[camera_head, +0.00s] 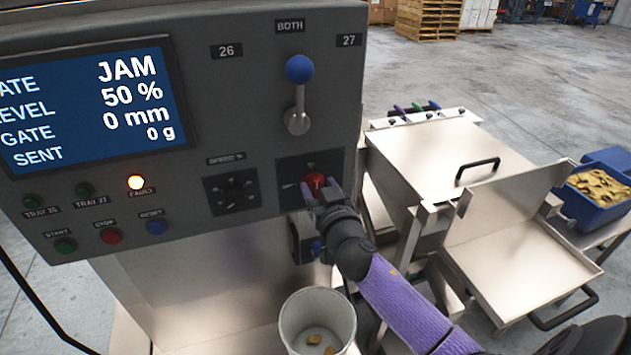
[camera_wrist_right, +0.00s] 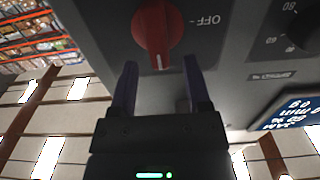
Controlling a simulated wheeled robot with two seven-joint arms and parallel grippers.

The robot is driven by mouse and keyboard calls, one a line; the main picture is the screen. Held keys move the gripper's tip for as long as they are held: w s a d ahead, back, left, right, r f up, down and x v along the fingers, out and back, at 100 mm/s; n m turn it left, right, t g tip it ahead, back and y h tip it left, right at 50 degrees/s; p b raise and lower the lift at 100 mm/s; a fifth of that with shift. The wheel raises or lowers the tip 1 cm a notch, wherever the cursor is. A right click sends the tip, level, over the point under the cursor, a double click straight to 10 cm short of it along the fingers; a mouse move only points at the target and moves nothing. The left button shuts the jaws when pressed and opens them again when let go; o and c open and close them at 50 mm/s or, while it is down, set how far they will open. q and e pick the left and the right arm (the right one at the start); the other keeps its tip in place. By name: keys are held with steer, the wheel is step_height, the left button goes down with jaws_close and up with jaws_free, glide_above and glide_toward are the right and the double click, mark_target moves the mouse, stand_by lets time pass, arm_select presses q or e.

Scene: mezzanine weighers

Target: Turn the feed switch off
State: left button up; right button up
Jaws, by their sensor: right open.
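The feed switch is a red rotary knob (camera_head: 314,182) on a dark plate at the lower right of the grey panel. In the right wrist view the red knob (camera_wrist_right: 155,28) shows large, with its white mark pointing toward the gap between my fingers, not at the OFF label to its right. My right gripper (camera_head: 312,196) is at the knob in the head view and partly covers it. My left gripper is out of view.
A white bucket (camera_head: 318,318) stands below. Metal trays (camera_head: 520,265) and a blue crate (camera_head: 590,212) are at the right.

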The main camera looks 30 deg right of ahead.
steer(key=shift+w+d, duration=0.1)
steer(key=shift+w, duration=0.35)
jaws_close()
steer(key=shift+n, duration=0.3)
steer(key=n, duration=0.4)
steer(key=shift+w+a, duration=0.15)
steer(key=shift+a, duration=0.25)
steer(key=shift+w+a+f+n+b, duration=0.1)
steer(key=shift+a+f+n, duration=0.2)
steer(key=shift+n, duration=1.9)
steer(key=shift+a+f+n+b, duration=0.15)
steer(key=shift+f+n, duration=0.25)
steer(key=shift+n, duration=1.8)
steer(key=shift+w+a+f+n+b, duration=0.1)
steer(key=shift+a+f+n, duration=0.2)
steer(key=shift+n, duration=1.9)
steer(key=shift+d+f+n, duration=0.1)
steer(key=shift+n, duration=0.2)
